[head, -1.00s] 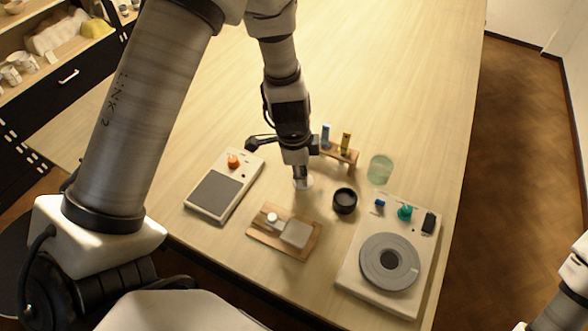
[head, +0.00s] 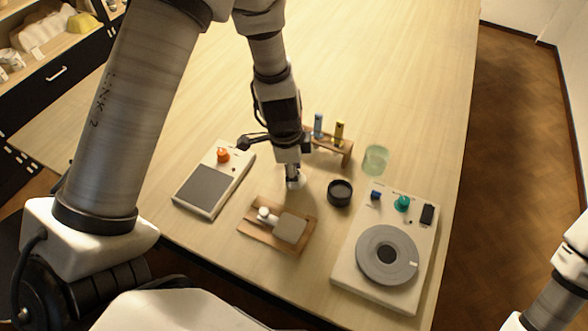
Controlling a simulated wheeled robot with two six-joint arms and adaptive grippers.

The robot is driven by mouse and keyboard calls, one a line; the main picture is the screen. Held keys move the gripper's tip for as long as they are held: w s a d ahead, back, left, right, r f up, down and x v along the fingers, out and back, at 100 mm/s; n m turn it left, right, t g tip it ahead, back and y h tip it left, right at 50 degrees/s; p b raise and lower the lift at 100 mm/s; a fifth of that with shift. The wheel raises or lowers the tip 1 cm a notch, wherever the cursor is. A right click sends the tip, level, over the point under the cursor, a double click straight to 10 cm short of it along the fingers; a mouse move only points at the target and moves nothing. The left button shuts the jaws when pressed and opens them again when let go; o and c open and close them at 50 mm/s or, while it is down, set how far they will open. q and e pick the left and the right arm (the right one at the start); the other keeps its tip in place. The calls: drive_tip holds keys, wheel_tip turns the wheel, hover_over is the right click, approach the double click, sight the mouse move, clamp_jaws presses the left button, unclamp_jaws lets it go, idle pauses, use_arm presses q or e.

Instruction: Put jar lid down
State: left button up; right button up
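My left gripper (head: 293,168) points down over the middle of the work table. Its fingers look close together on a small pale piece, seemingly the jar lid (head: 296,183), low over or at the table top; any gap below it cannot be made out. The fingers hide part of the lid. A pale green glass jar (head: 375,159) stands to the right, behind a dark round bowl (head: 340,193). My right gripper is out of view; only part of that arm shows at the lower right.
A wooden board (head: 265,239) with a white-knobbed item and a grey block lies in front. A scale (head: 205,190) is at left, a wheel device (head: 352,268) at right. A wooden rack (head: 345,151) with blue and yellow pieces stands behind. The far table (head: 370,60) is clear.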

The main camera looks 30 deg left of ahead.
use_arm(q)
drive_tip(key=r+p, duration=0.1)
drive_tip(key=r, duration=0.1)
drive_tip(key=r+p, duration=0.1)
drive_tip(key=r, duration=0.1)
drive_tip(key=shift+w+a+r, duration=0.1)
drive_tip(key=shift+a+r, duration=0.1)
drive_tip(key=shift+r, duration=0.05)
wheel_tip(320, 180, up, 8)
drive_tip(key=a, duration=0.1)
drive_tip(key=shift+s, duration=0.35)
